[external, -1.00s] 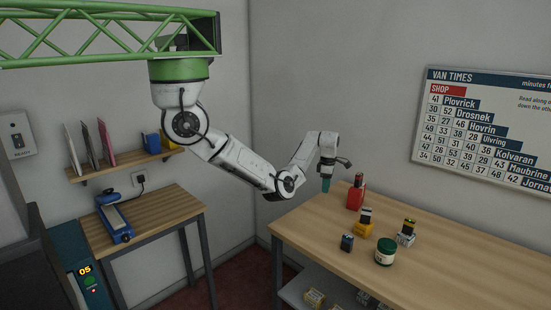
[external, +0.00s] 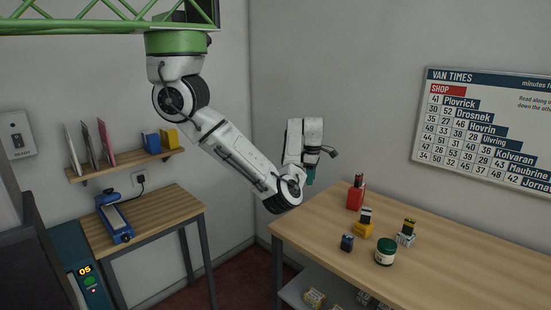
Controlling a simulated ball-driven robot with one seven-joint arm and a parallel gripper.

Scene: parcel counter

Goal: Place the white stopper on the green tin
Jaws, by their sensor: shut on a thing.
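My gripper (external: 311,176) is up at the left of the counter, above and left of the red container. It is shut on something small. A teal piece shows at its tip; I cannot tell whether this is the held thing or part of the fingers. The green tin (external: 385,259) appears to be the round dark green container with a pale label, standing upright near the counter's front. It is well to the right of and below my gripper. Nothing shows on top of it. I cannot make out a white stopper anywhere.
On the wooden counter (external: 460,275) stand a red container (external: 355,198), a yellow item with a dark and white top (external: 363,230), a small dark block (external: 347,243) and a pale item with a yellow and black top (external: 406,239). The counter's right part is clear.

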